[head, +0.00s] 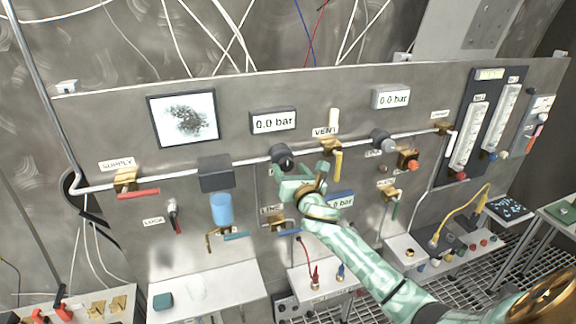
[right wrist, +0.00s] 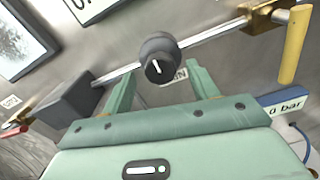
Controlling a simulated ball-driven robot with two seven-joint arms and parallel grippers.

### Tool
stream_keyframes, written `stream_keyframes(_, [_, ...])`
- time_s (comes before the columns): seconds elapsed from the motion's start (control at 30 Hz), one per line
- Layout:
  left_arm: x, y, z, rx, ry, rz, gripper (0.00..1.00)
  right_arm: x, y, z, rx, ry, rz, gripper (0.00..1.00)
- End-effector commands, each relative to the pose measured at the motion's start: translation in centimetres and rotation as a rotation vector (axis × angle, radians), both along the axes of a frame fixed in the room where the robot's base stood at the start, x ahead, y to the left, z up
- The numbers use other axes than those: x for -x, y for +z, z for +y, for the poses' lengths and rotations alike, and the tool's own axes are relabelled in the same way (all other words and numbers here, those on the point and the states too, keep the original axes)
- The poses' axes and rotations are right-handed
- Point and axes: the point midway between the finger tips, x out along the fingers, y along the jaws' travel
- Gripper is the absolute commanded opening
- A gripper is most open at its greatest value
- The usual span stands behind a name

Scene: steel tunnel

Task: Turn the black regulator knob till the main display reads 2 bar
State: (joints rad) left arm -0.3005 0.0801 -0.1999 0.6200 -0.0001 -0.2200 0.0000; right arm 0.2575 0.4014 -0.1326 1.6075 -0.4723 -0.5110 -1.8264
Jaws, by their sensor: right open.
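The black regulator knob (head: 282,158) sits on the horizontal pipe across the steel panel. In the right wrist view the knob (right wrist: 160,66) has a white mark on its face. My right gripper (head: 299,177) is open just in front of and below it. In the right wrist view its two fingers (right wrist: 161,74) stand on either side of the knob, with gaps visible; I see no contact. A display (head: 273,122) above the knob reads 0.0 bar. A second display (head: 390,97) to the right also reads 0.0 bar. My left gripper is out of view.
A yellow-handled valve (head: 338,164) under the VENT label stands close right of the gripper. A grey box (head: 215,173) is on the pipe to the left. Another dark knob (head: 381,140) lies further right. A blue-framed display (head: 341,200) is partly behind my arm.

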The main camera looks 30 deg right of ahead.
Motion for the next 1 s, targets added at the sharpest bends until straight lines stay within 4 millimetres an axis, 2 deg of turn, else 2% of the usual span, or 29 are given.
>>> stream_keyframes(0.1, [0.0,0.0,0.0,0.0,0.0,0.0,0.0,-1.5,-0.1,-0.3,-0.002,-0.001,0.001,0.59])
stream_keyframes(0.2, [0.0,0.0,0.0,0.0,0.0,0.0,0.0,-2.1,0.0,-0.5,-0.002,0.0,0.0,0.59])
stream_keyframes(0.5, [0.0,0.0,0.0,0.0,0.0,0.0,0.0,-2.3,-0.1,-0.5,-0.001,0.001,0.001,0.59])
stream_keyframes(0.67, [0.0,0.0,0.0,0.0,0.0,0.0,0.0,-2.3,-0.1,-0.5,-0.001,0.001,0.001,0.15])
stream_keyframes(1.0, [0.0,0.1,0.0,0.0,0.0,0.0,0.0,-2.3,-0.1,-0.5,-0.028,0.0,-0.006,0.15])
